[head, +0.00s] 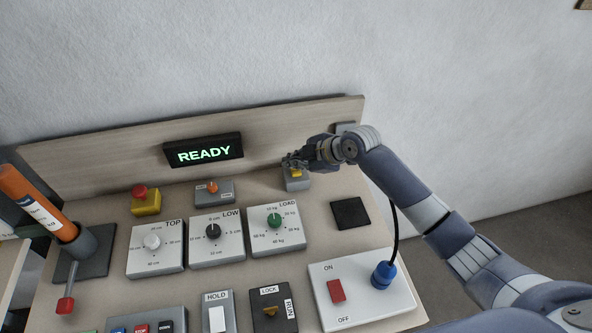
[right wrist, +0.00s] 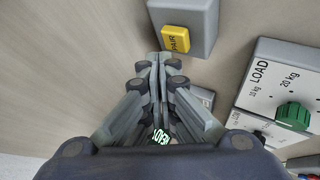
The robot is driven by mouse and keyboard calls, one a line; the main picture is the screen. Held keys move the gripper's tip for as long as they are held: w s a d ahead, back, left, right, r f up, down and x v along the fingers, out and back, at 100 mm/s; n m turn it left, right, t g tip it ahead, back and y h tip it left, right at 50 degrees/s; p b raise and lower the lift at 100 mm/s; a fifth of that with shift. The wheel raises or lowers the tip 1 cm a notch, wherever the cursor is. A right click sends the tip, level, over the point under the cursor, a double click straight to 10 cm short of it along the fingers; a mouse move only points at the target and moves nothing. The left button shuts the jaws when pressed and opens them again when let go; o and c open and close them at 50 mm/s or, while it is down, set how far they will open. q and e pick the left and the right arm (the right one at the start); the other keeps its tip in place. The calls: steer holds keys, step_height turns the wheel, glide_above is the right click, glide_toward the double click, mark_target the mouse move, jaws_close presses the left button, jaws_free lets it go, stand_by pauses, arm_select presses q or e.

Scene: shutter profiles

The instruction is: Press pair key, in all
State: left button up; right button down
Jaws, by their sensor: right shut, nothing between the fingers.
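The pair key is a yellow button marked PAIR (right wrist: 175,39) on a small grey box (right wrist: 200,18) in the right wrist view. In the head view the yellow key (head: 297,173) shows partly under my right gripper, on its grey box (head: 297,185) near the back of the panel. My right gripper (right wrist: 159,62) is shut and empty, its fingertips just beside the key's box. I cannot tell whether the fingertips touch anything. My left gripper is not in view.
A display (head: 203,151) reads READY. The TOP (head: 143,262), LOW (head: 205,255) and LOAD (head: 262,240) dial boxes stand in front. A red emergency button (head: 140,192), an orange-knob box (head: 222,198) and a black square pad (head: 350,213) are nearby. A raised board (head: 90,155) runs behind.

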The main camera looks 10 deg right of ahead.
mark_target(295, 173)
steer(key=shift+f, duration=0.15)
stand_by(0.6)
steer(key=shift+f, duration=0.25)
steer(key=shift+f+b, duration=0.55)
stand_by(0.6)
steer(key=shift+r, duration=0.15)
steer(key=shift+r+p, duration=0.8)
step_height(295, 173, up, 5)
steer(key=p, duration=0.4)
stand_by(0.4)
